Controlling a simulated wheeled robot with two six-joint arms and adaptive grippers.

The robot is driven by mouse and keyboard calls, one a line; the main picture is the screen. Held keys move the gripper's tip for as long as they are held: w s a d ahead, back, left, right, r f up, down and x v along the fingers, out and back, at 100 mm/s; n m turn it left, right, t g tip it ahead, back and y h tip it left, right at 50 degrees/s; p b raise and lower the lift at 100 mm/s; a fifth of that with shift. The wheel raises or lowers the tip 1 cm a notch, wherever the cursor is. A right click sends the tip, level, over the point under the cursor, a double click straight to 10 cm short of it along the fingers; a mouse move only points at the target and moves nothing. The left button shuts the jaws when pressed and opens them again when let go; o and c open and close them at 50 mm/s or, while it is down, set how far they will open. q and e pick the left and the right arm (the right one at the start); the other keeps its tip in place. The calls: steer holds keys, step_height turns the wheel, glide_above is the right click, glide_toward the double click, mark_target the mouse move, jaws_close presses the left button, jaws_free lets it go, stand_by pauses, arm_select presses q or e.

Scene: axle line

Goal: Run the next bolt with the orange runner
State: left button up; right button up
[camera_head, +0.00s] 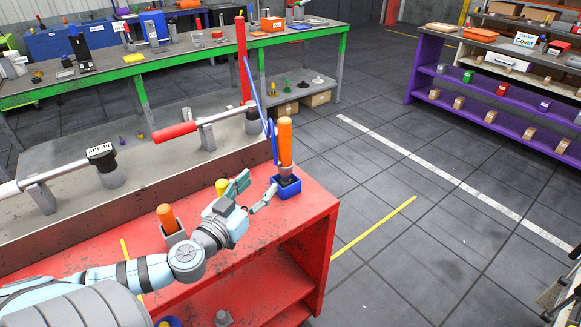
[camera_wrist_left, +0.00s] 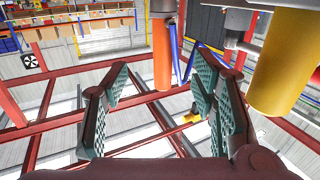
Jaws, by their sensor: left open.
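An orange runner (camera_head: 286,142) with a dark lower end stands upright in a blue holder (camera_head: 289,191) at the far right corner of the red bench. My left gripper (camera_head: 260,181) is open and empty, just left of the runner's lower part and the holder. In the left wrist view the orange cylinder (camera_wrist_left: 162,55) shows between the spread fingers, seemingly beyond their tips; contact cannot be told. A second orange-handled tool (camera_head: 166,217) stands in a grey holder to the left. The bolts cannot be made out clearly. My right gripper is not in view.
A yellow-topped tool (camera_head: 222,186) stands close behind my left gripper; a yellow cylinder (camera_wrist_left: 285,65) is large at right in the wrist view. The red bench (camera_head: 290,232) is bare near its front. Behind it lies an axle with a red sleeve (camera_head: 175,132).

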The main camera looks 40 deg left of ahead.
arm_select(q)
steer(key=f, duration=0.1)
steer(key=b, duration=0.1)
glide_toward(282, 159)
steer(key=w, duration=0.3)
steer(key=w+p, duration=0.1)
steer(key=w, duration=0.1)
steer(key=w+a+p, duration=0.1)
steer(key=w, duration=0.2)
steer(key=w+p, duration=0.1)
steer(key=w, duration=0.2)
steer(key=shift+w+a, duration=0.25)
steer(key=shift+a, duration=0.05)
steer(key=shift+w+f, duration=0.1)
steer(key=shift+w, duration=0.05)
steer(key=shift+c, duration=0.4)
jaws_close()
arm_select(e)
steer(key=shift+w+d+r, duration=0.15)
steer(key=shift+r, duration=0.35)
